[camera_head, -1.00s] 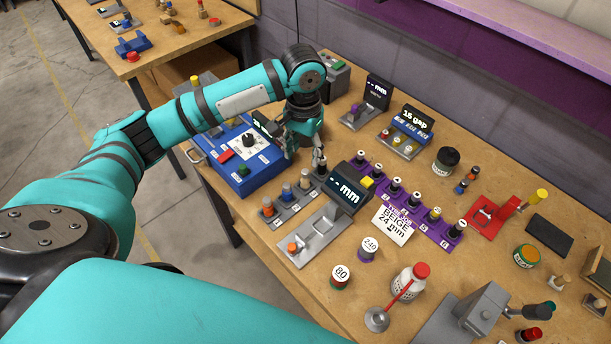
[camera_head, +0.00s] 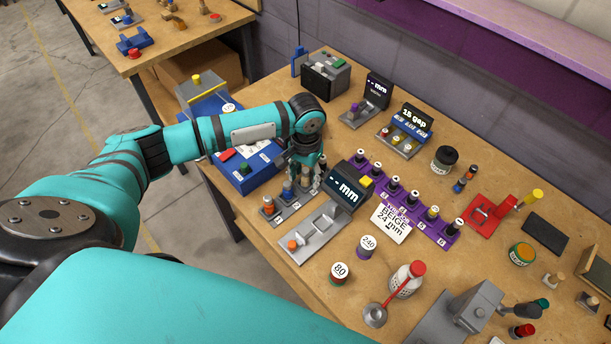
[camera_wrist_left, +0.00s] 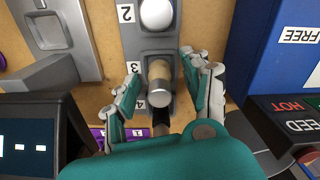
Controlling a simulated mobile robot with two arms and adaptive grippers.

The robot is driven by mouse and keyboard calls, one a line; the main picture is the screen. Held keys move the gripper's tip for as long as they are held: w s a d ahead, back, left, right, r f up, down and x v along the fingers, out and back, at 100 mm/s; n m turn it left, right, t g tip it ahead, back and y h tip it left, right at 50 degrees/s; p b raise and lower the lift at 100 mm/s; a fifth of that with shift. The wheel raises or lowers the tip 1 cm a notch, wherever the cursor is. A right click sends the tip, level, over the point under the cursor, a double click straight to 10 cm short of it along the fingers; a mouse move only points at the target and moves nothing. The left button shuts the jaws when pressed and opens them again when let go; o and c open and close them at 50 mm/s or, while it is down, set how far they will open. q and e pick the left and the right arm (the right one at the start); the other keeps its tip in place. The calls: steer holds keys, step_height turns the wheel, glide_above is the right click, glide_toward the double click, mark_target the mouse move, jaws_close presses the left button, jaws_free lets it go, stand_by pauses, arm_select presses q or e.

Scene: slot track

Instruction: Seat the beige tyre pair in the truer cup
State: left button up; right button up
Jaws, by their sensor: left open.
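My left gripper (camera_head: 305,176) is open over the grey numbered rack (camera_head: 287,215), near the far end. In the left wrist view its fingers (camera_wrist_left: 166,88) stand on both sides of a beige cylinder with a grey end (camera_wrist_left: 158,72), at the rack label 3. I cannot tell whether the fingers touch it. The beige piece is mostly hidden by the gripper in the head view. Blue (camera_head: 287,190) and orange (camera_head: 268,203) pieces stand in the same rack. The blue machine (camera_head: 247,178) is partly behind my arm; I cannot make out the truer cup.
A grey gauge with a "-- mm" screen (camera_head: 346,187) stands right beside the rack. A purple rack (camera_head: 420,219) with several black-topped pieces and a "BEIGE 24 mm" card (camera_head: 393,222) lie further right. Bare bench (camera_head: 310,280) shows at the front.

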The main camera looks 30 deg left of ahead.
arm_select(q)
jaws_close()
